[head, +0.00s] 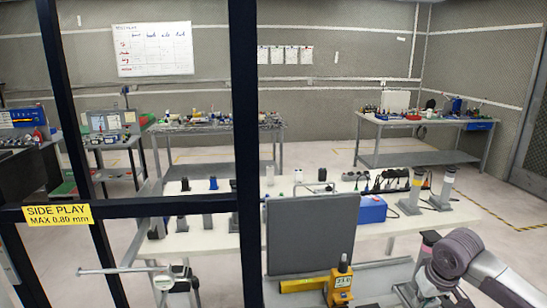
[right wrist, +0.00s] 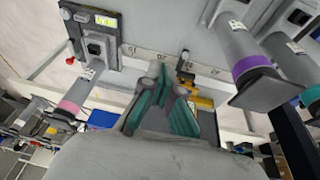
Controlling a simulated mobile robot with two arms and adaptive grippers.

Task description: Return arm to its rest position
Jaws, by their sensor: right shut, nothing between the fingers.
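My right arm (head: 462,262) comes in at the lower right corner of the head view, over the near edge of the work area. Its grey rounded joints show there, and the hand end is partly cut off by the bottom edge. In the right wrist view, my right gripper (right wrist: 163,100) has teal finger pads. It is shut and holds nothing. My left gripper is in neither view.
A dark frame with a yellow label (head: 58,215) crosses the left foreground. A grey panel (head: 310,233) and a yellow tool (head: 341,282) stand near my right arm. Behind is a white table (head: 400,222) with a blue box (head: 371,209) and several upright cylinders.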

